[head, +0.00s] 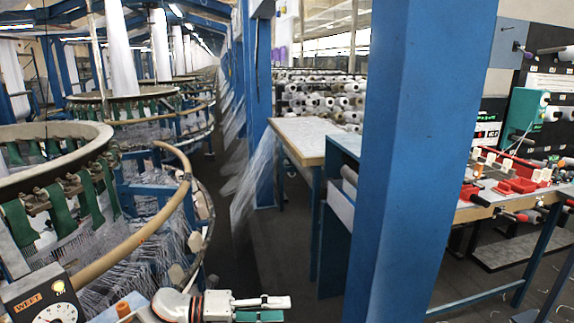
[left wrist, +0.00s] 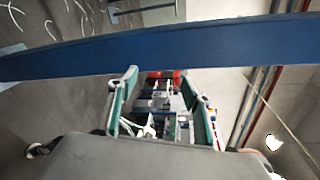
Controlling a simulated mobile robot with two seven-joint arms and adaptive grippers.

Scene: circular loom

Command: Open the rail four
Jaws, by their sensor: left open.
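The circular loom stands at the left of the head view, ringed by curved tan rails. One rail section (head: 132,240) bows along the near side, and a shorter one (head: 174,156) sits at its far end. I see no number telling which is rail four. My left gripper (head: 285,309) is low at the bottom of the head view, right of the loom and apart from these rails. Its green-padded fingers stand apart and empty in the left wrist view (left wrist: 163,88). A blue bar (left wrist: 150,50) crosses beyond them there. My right gripper is out of view.
A blue pillar (head: 415,150) blocks much of the right middle. A table (head: 305,135) stands behind it, and a workbench (head: 470,212) with red trays is at right. A WEFT dial box (head: 45,300) is at lower left. Dark aisle floor (head: 225,235) lies between.

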